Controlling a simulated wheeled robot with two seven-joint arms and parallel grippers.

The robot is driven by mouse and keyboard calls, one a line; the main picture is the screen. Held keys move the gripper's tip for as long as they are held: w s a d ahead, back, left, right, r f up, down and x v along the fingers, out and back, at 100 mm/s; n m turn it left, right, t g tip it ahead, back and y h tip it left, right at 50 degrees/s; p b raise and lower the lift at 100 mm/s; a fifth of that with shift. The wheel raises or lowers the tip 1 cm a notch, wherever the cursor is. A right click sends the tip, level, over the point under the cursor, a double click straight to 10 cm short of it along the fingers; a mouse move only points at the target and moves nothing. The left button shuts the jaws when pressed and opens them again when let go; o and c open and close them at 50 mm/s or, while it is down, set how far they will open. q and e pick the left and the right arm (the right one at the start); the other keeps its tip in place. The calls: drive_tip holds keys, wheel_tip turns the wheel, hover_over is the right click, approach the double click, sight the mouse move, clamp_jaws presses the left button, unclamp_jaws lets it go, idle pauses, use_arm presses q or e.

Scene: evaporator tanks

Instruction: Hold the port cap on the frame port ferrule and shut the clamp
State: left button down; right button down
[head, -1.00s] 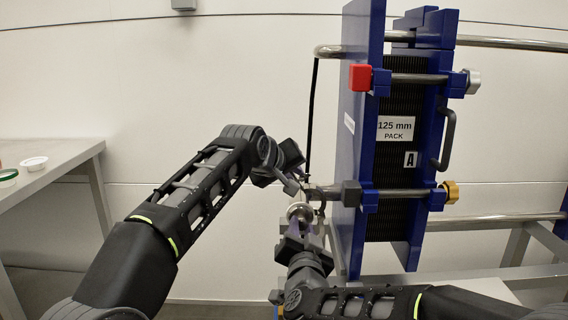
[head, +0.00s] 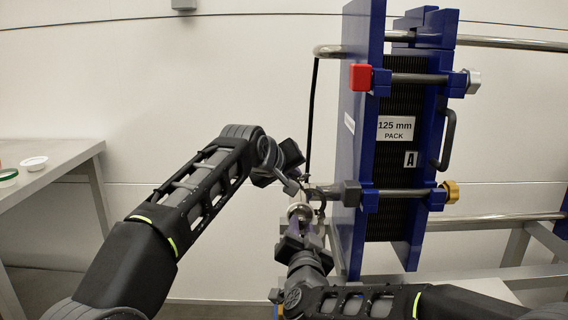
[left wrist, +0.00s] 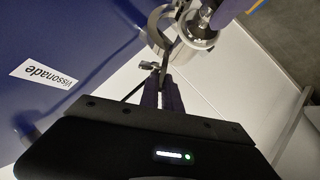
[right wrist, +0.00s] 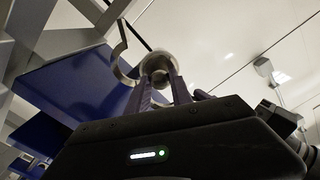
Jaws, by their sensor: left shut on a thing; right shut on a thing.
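The round metal port cap (head: 300,211) is between the fingertips of my right gripper (head: 295,228), which is shut on it. The cap also shows in the right wrist view (right wrist: 158,64). The clamp (left wrist: 160,28) is a silver curved band, seen beside the cap in the left wrist view. In the right wrist view a curved clamp half (right wrist: 121,48) stands open, apart from the cap's left side. My left gripper (left wrist: 171,78) is shut on part of the clamp, though its fingers cover the grip. The frame port ferrule is hidden, so I cannot tell whether the cap touches it.
The blue plate pack (head: 360,140) stands close to the right of both grippers, with a grey bolt end (head: 350,193) near them. A thin black upright line (head: 311,120) runs just above. A side table (head: 60,155) with small lids is at the far left.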

use_arm(q)
drive_tip(key=shift+a+f+n+h, duration=0.5)
drive_tip(key=shift+a+f+h, duration=0.2)
drive_tip(key=shift+a, duration=0.1)
drive_tip(key=shift+a+f+n+t+h, duration=0.3)
drive_tip(key=shift+a+f+n+h, duration=0.25)
drive_tip(key=shift+a+f, duration=0.25)
drive_tip(key=shift+s+a+f+n+t+h, duration=0.1)
drive_tip(key=shift+a+f+n+t+h, duration=0.05)
drive_tip(key=shift+a+f+n+h, duration=0.3)
drive_tip(key=shift+a+f+n+t+h, duration=0.1)
drive_tip(key=shift+a+f+t+h, duration=0.1)
drive_tip(key=shift+f, duration=0.4)
